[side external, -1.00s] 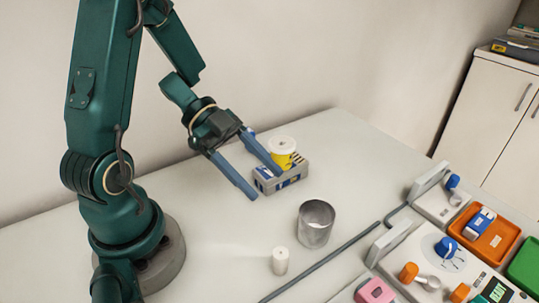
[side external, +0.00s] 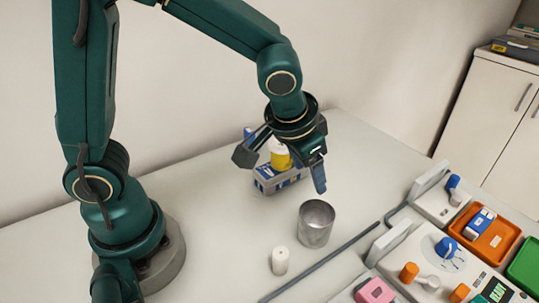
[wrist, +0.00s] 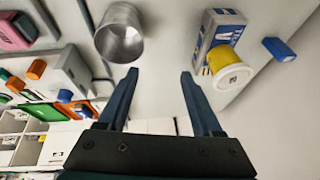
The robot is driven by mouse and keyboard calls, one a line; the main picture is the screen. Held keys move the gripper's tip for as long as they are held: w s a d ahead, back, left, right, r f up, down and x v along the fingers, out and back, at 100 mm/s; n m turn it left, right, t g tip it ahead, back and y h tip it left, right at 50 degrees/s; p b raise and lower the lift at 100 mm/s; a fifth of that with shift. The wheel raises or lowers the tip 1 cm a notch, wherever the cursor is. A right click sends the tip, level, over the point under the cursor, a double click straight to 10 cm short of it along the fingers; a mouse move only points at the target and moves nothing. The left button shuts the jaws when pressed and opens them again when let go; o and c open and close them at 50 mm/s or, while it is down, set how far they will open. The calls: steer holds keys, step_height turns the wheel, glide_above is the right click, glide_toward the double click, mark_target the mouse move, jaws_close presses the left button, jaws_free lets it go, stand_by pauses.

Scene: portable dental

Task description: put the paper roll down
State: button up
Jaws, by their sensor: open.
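A small white cylinder, which looks like the paper roll (side external: 280,261), stands upright on the table, left of and in front of a grey metal cup (side external: 316,223). Nothing holds it, and I cannot make it out in the wrist view. My gripper (side external: 281,172) is above the table near the box and cup, away from the white cylinder. In the wrist view my gripper (wrist: 158,75) has its two fingers spread wide, with nothing between them.
A yellow and white cylinder (wrist: 225,68) is at a grey-blue box (wrist: 218,30); a blue block (wrist: 279,49) lies beside it. The cup shows again (wrist: 120,35). A dental unit with an orange tray (side external: 491,242) fills the right.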

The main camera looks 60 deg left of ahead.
mark_target(281, 253)
steer(key=s+d+g, duration=0.1)
steer(key=s+d, duration=0.1)
steer(key=s, duration=0.1)
steer(key=s+d+r+g+h, duration=0.1)
steer(key=s+d+g, duration=0.1)
steer(key=s, duration=0.2)
steer(key=s+d+g, duration=0.1)
steer(key=s+d, duration=0.2)
steer(key=shift+s+r+n+g, duration=0.15)
steer(key=shift+s+n+g, duration=0.15)
steer(key=shift+n+g, duration=0.1)
steer(key=f, duration=0.5)
steer(key=shift+w+a, duration=0.15)
steer(key=shift+a, duration=0.05)
steer(key=shift+f, duration=2.75)
jaws_close()
